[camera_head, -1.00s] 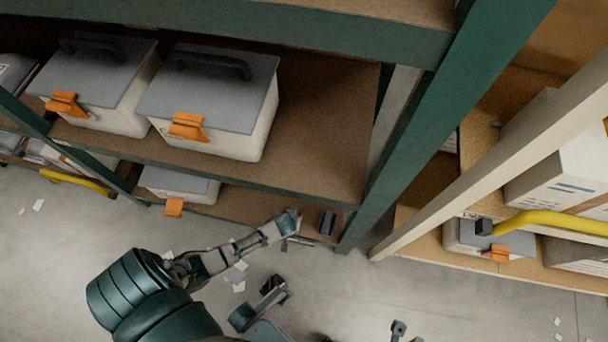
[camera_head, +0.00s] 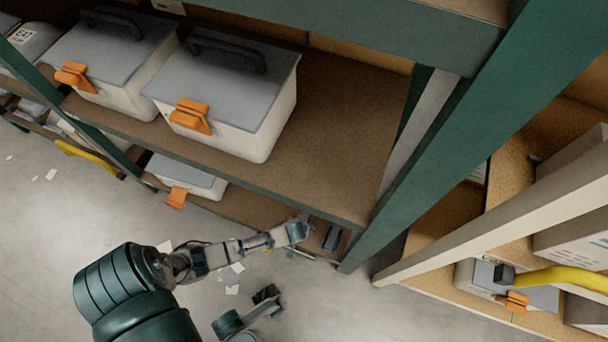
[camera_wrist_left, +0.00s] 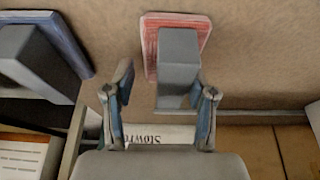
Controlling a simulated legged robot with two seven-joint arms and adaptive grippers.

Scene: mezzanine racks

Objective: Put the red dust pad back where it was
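In the left wrist view the red pad (camera_wrist_left: 150,42) lies against a brown board, with a grey block-shaped grip (camera_wrist_left: 178,60) on it. My left gripper (camera_wrist_left: 166,84) is open, its fingers apart on either side of the grip's near end. I see no finger closed on it, and cannot tell how deep the grip sits between them. In the head view my left gripper (camera_head: 303,230) is at the low shelf near the green post. The red pad is not discernible there, probably hidden by the gripper.
A blue pad with a grey block (camera_wrist_left: 42,60) is close on the left; it also shows in the head view (camera_head: 331,238). Lidded bins (camera_head: 235,95) stand on the shelf above. A green post (camera_head: 400,200) bounds the right side. A partly hidden label (camera_wrist_left: 160,134) is below.

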